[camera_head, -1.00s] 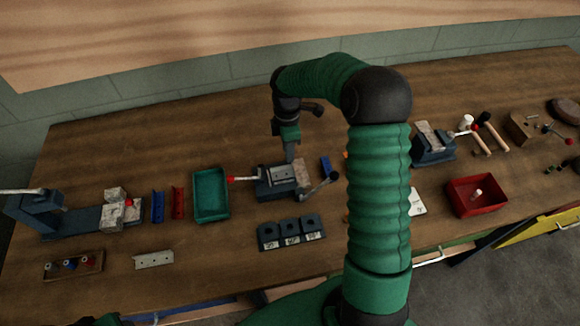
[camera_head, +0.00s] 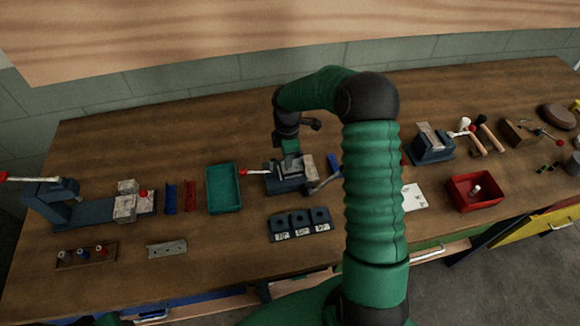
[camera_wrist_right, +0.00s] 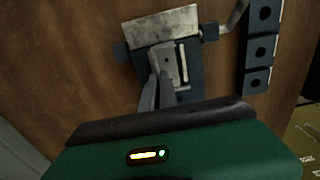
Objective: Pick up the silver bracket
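A silver bracket (camera_head: 167,249) with holes lies on the table at the front left in the head view. Another grey, holed metal piece (camera_wrist_right: 168,62) sits at the jaws of the middle vise (camera_head: 287,186) and shows in the right wrist view. My right gripper (camera_head: 290,154) points down at that vise. In the right wrist view its two fingers (camera_wrist_right: 158,82) are close together against or just over the holed piece. I cannot tell whether they hold it. My left gripper is not in view.
A teal tray (camera_head: 224,209) stands left of the middle vise, with blue and red angle pieces (camera_head: 190,197) beside it. Dark holed blocks (camera_head: 299,224) lie in front of the vise. A red bin (camera_head: 475,205) and another vise (camera_head: 432,148) are at right. Bare table surrounds the silver bracket.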

